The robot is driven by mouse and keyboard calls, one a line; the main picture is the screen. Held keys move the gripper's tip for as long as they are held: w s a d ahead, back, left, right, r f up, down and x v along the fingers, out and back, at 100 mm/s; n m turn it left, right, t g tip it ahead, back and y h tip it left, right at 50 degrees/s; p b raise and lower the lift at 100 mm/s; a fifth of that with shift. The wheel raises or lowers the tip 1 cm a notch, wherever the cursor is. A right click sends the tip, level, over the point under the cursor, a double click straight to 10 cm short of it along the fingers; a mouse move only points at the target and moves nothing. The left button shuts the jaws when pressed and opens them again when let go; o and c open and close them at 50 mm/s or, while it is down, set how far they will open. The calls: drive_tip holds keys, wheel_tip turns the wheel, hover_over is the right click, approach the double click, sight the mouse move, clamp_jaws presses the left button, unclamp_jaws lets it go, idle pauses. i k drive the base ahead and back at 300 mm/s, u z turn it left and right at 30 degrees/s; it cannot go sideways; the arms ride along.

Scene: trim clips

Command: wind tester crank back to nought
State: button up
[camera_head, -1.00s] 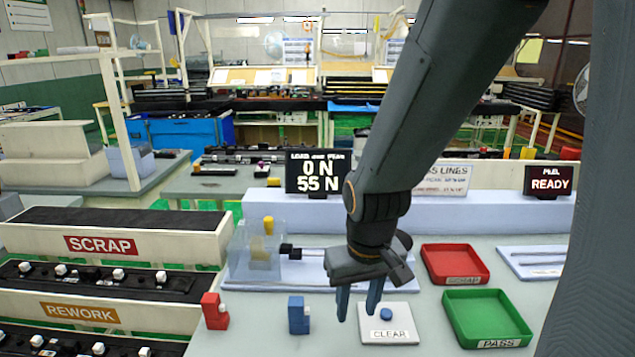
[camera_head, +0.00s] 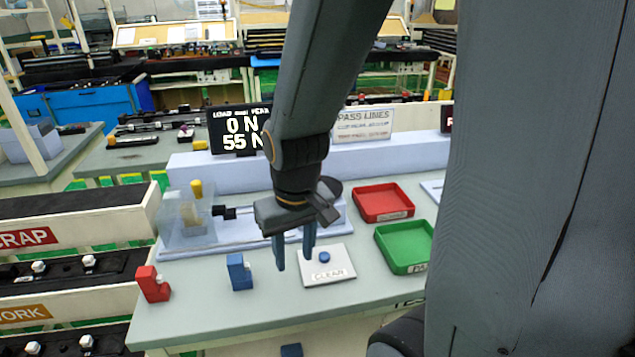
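The tester (camera_head: 240,232) is a pale blue base at the back of the bench, with a clear guard (camera_head: 187,222), a yellow-topped part (camera_head: 196,188) and a black block on a rod (camera_head: 225,212). A dark round part (camera_head: 331,188), perhaps the crank wheel, shows partly behind my gripper; any handle is hidden. My gripper (camera_head: 295,261) points down in front of the tester, fingers apart with nothing visible between them. It appears just left of the blue button on the CLEAR pad (camera_head: 342,275). The load display (camera_head: 236,130) reads 0 N over 55 N, its right edge covered by my arm.
A red clip (camera_head: 152,284) and a blue clip (camera_head: 238,272) stand on the front left of the bench. A red tray (camera_head: 383,217) and a green tray (camera_head: 428,262) lie to the right. SCRAP and REWORK racks stand left. My own body blocks the right side.

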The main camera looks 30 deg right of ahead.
sight(336, 187)
drive_tip(key=u, duration=1.25)
drive_tip(key=k, duration=1.15)
drive_tip(key=z, duration=1.1)
drive_tip(key=i, duration=0.5)
drive_tip(key=z, duration=0.05)
